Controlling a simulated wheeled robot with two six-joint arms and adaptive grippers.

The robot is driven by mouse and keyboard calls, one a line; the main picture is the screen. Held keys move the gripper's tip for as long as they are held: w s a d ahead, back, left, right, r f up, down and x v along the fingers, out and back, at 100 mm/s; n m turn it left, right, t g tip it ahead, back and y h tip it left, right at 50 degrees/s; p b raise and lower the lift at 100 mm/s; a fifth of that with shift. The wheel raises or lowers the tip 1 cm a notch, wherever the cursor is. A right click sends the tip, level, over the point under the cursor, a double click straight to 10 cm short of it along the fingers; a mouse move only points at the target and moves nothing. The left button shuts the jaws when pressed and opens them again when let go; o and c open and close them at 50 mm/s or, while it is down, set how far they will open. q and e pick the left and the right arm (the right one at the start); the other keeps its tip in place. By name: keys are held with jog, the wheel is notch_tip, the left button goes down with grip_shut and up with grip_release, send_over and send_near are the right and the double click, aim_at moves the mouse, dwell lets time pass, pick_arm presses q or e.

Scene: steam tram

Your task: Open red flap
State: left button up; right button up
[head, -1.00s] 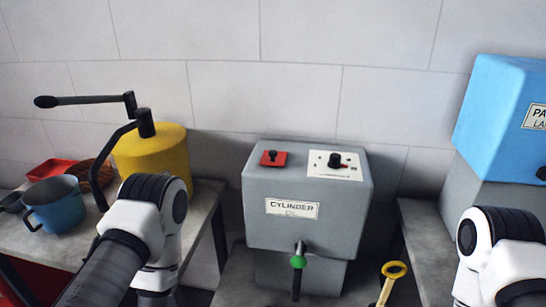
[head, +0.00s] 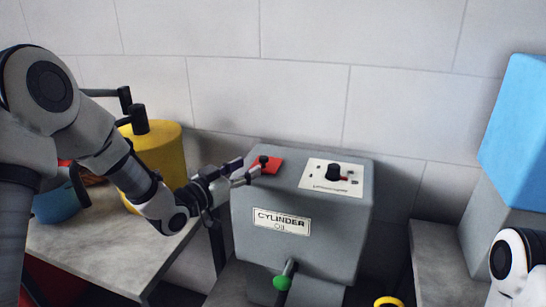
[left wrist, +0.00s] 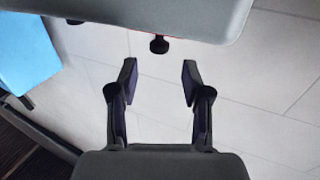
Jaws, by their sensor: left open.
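The red flap (head: 270,165) lies flat on top of the grey cylinder oil box (head: 300,220), at its left rear, and looks closed. Its small black knob (head: 263,160) stands up from it. My left gripper (head: 248,172) is open at the left edge of the box top, with its fingertips close to the knob. In the left wrist view the knob (left wrist: 159,45) sits just beyond and between the open fingertips (left wrist: 159,72), apart from them. Only a thin red edge of the flap shows there. My right gripper is out of view.
A white panel with a black dial (head: 334,173) is right of the flap. A green-handled tap (head: 283,282) sticks out at the box front. A yellow canister (head: 165,150) and a blue pot (head: 55,203) stand on the left bench. A blue box (head: 515,140) is at right.

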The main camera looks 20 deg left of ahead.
aim_at(262, 158)
pick_arm(q)
jog(key=x, duration=0.3)
jog(key=p+x, duration=0.1)
jog(key=shift+w+d+r, duration=0.3)
jog(key=shift+w, duration=0.05)
jog(key=shift+w+d+f, duration=0.15)
jog(key=shift+w+d, duration=0.1)
jog(key=shift+w, duration=0.35)
jog(key=shift+w+d+f, duration=0.2)
jog(key=shift+w+d, duration=0.05)
jog(key=shift+w, duration=0.4)
jog(key=shift+s+r, duration=0.1)
jog(key=shift+s+a, duration=0.1)
jog(key=shift+s, duration=0.05)
jog(key=shift+c, duration=1.1)
jog(key=shift+r, duration=0.1)
grip_shut()
